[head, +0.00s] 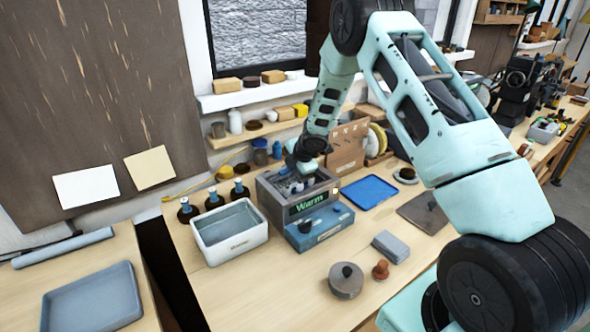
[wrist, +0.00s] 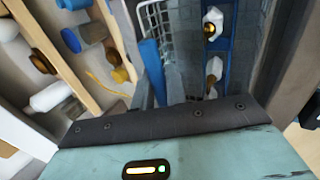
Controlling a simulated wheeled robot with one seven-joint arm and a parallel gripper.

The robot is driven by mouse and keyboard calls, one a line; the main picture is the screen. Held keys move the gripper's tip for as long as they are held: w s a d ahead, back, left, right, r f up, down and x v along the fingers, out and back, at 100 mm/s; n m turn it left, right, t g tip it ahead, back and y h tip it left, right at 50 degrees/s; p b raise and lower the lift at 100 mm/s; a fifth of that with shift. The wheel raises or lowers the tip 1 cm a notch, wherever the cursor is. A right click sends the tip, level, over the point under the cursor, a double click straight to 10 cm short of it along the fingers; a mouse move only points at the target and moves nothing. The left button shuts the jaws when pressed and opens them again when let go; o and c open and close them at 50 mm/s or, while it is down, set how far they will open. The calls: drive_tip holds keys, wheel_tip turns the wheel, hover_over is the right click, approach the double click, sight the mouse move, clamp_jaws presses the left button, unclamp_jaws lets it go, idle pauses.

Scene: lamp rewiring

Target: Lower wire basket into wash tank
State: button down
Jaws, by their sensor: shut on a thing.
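The wash tank (head: 268,196) is a grey box with a green "Warm" display on its front, near the middle of the bench in the head view. My gripper (head: 300,167) points down over the tank's opening. In the wrist view my gripper (wrist: 160,85) is shut on the wire basket. The exact grip on the basket is hidden, and I cannot tell how deep the basket sits in the tank.
A white rinse tub (head: 230,238) stands left of the tank, with dark bottles (head: 187,210) behind it. A blue box (head: 320,229) with a black knob abuts the tank's front. A blue tray (head: 369,192) lies to the right. A cardboard box (head: 346,148) stands behind.

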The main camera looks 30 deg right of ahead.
sight(293, 186)
drive_tip(key=f, duration=0.1)
drive_tip(key=s+f, duration=0.1)
drive_tip(key=f, duration=0.1)
drive_tip(key=shift+s+f+g, duration=0.25)
drive_tip(key=shift+s+g, duration=0.1)
drive_tip(key=shift+g, duration=0.05)
drive_tip(key=c, duration=1.4)
unclamp_jaws()
drive_tip(key=shift+r, duration=0.1)
drive_tip(key=shift+o, duration=0.3)
drive_tip(key=shift+d+r, duration=0.15)
drive_tip(key=shift+r+b, duration=0.3)
drive_tip(key=shift+r, duration=0.15)
drive_tip(key=p+v, duration=0.4)
drive_tip(key=v, duration=1.4)
drive_tip(key=shift+r+t, duration=0.3)
